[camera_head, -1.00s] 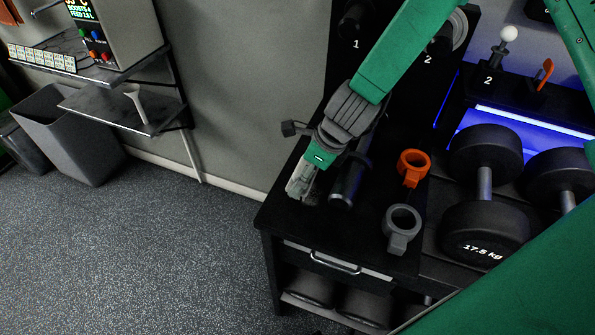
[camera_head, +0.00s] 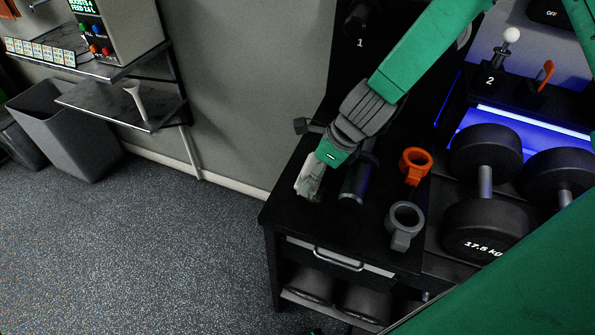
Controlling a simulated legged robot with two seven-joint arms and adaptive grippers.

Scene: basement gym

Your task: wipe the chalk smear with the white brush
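One green arm with a dark grey wrist comes in from the upper right, and I take it as my right one. Its gripper (camera_head: 313,176) points down over the left part of the black cabinet top (camera_head: 287,207). Its end is pale grey-white and small. I cannot tell whether this is its fingers, the white brush or both, nor whether it touches the top. No separate white brush is clear, and I cannot make out the chalk smear. My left gripper is not recognisable in view.
A dark cylinder (camera_head: 355,182) stands close beside the gripper. An orange ring clamp (camera_head: 415,165) and a grey one (camera_head: 404,224) lie right of it. Large dumbbells (camera_head: 484,190) fill the right side. A drawer handle (camera_head: 338,259) is below. The floor at left is clear.

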